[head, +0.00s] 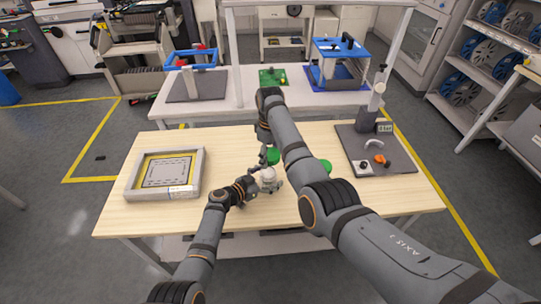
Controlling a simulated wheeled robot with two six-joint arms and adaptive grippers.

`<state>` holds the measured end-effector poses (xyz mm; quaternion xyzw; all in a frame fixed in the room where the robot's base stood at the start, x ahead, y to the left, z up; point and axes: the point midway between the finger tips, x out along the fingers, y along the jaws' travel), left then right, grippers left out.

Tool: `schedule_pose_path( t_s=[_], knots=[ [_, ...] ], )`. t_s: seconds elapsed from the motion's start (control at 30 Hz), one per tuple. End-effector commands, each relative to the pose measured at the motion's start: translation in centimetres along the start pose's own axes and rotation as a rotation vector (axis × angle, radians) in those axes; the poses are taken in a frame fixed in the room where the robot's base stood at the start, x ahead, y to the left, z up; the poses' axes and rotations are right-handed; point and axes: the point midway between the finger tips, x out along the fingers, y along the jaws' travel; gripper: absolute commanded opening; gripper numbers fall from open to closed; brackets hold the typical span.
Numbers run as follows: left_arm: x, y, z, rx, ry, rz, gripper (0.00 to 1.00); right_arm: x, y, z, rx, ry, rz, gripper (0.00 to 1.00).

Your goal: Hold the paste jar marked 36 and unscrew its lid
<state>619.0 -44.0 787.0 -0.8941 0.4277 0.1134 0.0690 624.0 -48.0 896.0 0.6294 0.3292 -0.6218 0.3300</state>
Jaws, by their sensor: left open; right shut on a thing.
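A small white jar (267,174) stands near the middle of the wooden table, with a green lid (273,156) just above its body. Its marking is too small to read. My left gripper (262,186) is open, low beside the white jar, with its fingers near the jar's lower part. My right gripper (267,155) reaches down from above and is shut on the green lid. I cannot tell whether the lid still touches the jar. A second green-topped object (325,166) is partly hidden behind my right arm.
A grey-framed tray (192,175) lies on the left of the table. A dark plate fixture (345,146) with a post and an orange knob stands on the right. Behind is a white table (240,100) with blue frames and a green board. The table's front left is clear.

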Motion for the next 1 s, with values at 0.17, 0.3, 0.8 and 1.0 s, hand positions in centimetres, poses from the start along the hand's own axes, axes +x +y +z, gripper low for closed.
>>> schedule_pose_path(
  t_s=[0.17,0.3,0.8,1.0],
  knots=[
    [-2.4,0.8,3.3,-0.013,-0.049,0.006,0.87,0.3,0.0,0.0,0.0,0.0,0.0,0.26],
    [-3.7,0.8,3.3,-0.015,-0.049,0.007,0.87,0.2,0.0,0.0,0.0,0.0,0.0,0.26],
    [-8.4,0.8,3.0,-0.017,-0.048,0.009,0.87,0.1,0.0,0.0,0.0,0.0,0.0,0.26],
    [-9.5,0.8,2.7,-0.017,-0.043,0.009,0.87,0.1,0.0,0.0,0.0,0.0,0.0,0.26]
  ],
)
